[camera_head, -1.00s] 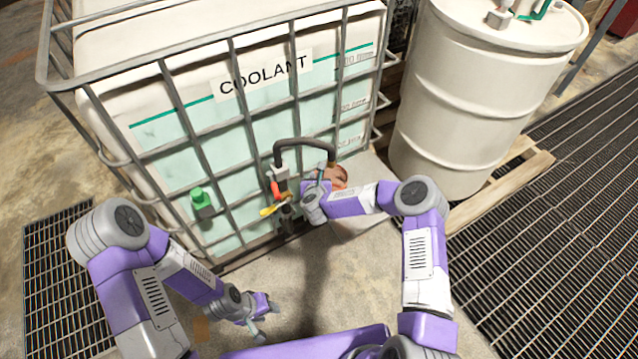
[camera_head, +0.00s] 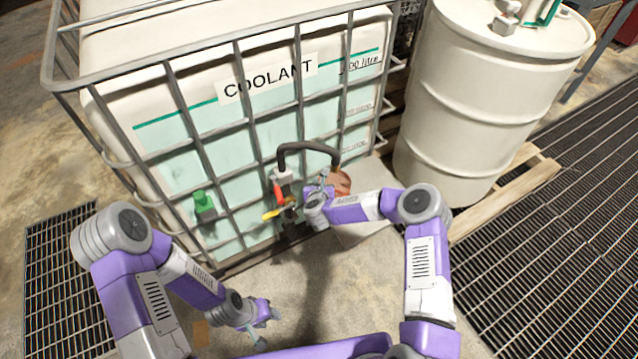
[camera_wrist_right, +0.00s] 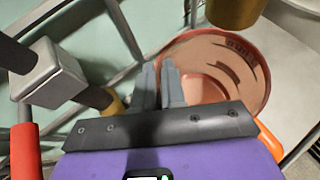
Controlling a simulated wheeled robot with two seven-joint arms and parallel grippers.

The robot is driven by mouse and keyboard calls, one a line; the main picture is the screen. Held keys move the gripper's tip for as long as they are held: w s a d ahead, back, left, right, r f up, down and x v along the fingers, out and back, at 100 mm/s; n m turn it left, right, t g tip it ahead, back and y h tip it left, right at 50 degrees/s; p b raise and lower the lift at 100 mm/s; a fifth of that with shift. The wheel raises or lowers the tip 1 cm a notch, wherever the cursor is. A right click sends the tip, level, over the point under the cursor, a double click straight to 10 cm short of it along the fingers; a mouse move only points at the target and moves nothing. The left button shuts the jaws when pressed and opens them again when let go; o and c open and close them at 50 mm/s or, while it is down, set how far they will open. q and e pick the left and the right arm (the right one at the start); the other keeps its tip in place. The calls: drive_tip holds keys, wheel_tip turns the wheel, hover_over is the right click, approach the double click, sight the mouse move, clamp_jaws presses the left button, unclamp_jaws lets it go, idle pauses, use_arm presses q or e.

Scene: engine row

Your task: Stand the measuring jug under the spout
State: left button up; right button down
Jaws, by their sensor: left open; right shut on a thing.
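The measuring jug (camera_head: 343,182) is reddish-brown and see-through, with dark marks on its wall. In the head view it is partly hidden behind my right gripper (camera_head: 322,190), below the end of the black bent spout (camera_head: 310,146). In the right wrist view I look into the open jug (camera_wrist_right: 212,88). My right gripper's fingers (camera_wrist_right: 159,80) are shut on its wall at the rim. A brass-coloured end (camera_wrist_right: 235,10) hangs at the top, close to the rim. My left gripper (camera_head: 266,328) is open and empty, low and left of the jug.
A white drum (camera_head: 480,100) stands on a pallet (camera_head: 505,195) at right. A pale slab (camera_head: 362,230) lies below the jug. Floor in front is clear.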

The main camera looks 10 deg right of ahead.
drive_tip(key=shift+f, duration=0.15)
drive_tip(key=c, duration=1.1)
unclamp_jaws()
drive_tip(key=p+v, duration=0.2)
drive_tip(key=v, duration=0.5)
drive_tip(key=shift+s, duration=0.25)
